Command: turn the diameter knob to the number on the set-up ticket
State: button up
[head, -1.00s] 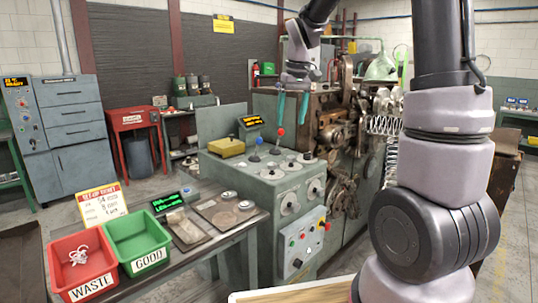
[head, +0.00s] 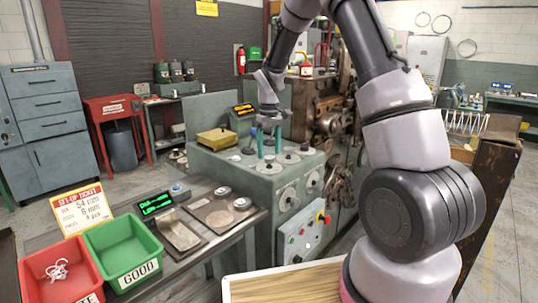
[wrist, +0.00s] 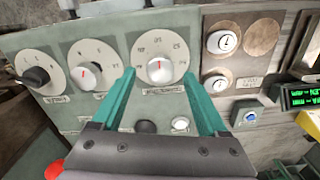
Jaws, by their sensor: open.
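My gripper (head: 268,143) is low over the dial panel of the green-grey console (head: 225,165). In the wrist view my gripper (wrist: 160,78) is open, its teal fingers on either side of a white knob (wrist: 158,69) on a numbered round dial. The knob's red mark points up in that view. Contact with the knob cannot be told. The dial's label and numbers are too blurred to read surely.
Two more dials sit to the left in the wrist view, one with a black knob (wrist: 37,77), one with a white knob (wrist: 88,76).

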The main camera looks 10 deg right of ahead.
jog(key=shift+f, duration=1.05)
grip_shut()
